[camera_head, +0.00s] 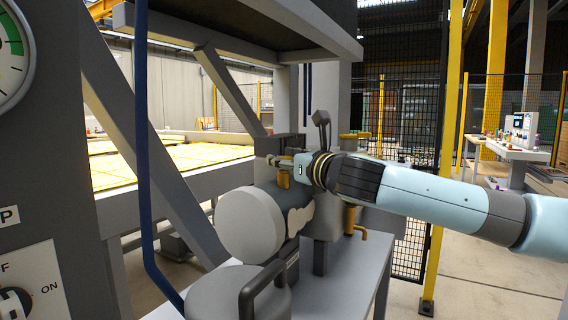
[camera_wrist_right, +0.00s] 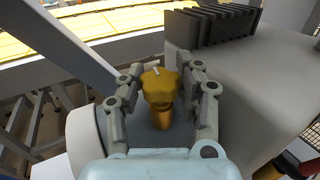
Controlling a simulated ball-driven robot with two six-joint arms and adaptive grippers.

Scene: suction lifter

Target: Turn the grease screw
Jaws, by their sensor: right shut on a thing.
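The grease screw (camera_wrist_right: 160,86) is a brass-yellow star-shaped knob on a thick stem, with a pale pointer mark on top. It stands upright on the grey pump body. In the right wrist view my right gripper (camera_wrist_right: 161,84) has one finger on each side of the knob and is shut on it. In the head view the right gripper (camera_head: 284,166) reaches in from the right above the pump, and the yellow screw (camera_head: 284,180) shows partly below its fingers. My left gripper is not in view.
The grey pump (camera_head: 250,222) with its round end cap sits on a grey table (camera_head: 340,268). A dark blue pipe (camera_head: 143,160) and a slanted grey beam stand at left. A yellow post (camera_head: 448,150) and mesh fence stand at right. A finned motor housing (camera_wrist_right: 215,30) lies behind the screw.

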